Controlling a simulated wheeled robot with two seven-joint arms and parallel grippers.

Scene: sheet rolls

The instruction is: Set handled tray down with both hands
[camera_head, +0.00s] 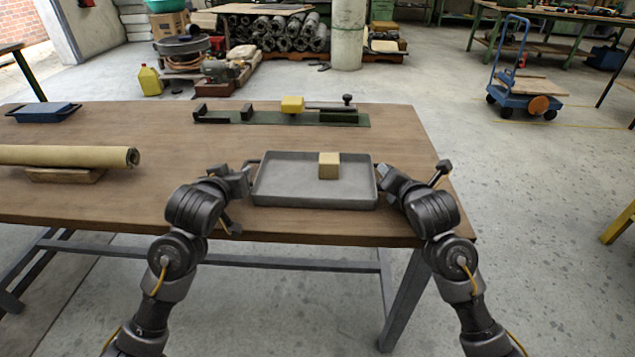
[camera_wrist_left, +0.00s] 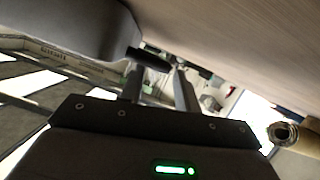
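The grey handled tray (camera_head: 290,196) is level at the near right part of the wooden table (camera_head: 130,205), on it or just above; I cannot tell which. A small yellowish block (camera_head: 329,166) sits inside it. My left gripper (camera_head: 243,180) is at the tray's left handle (camera_head: 252,162). In the left wrist view the dark handle (camera_wrist_left: 150,58) crosses at the fingertips (camera_wrist_left: 159,75). A gap shows between these fingers, so the gripper looks open around the handle. My right gripper (camera_head: 385,175) is at the tray's right end. Its fingers and the right handle are mostly hidden.
A beige roll (camera_head: 65,156) lies on a wooden support at the table's left. It also shows in the left wrist view (camera_wrist_left: 283,132). A blue tray (camera_head: 45,112) is at the back left. A green fixture with a yellow block (camera_head: 292,104) lies along the back edge.

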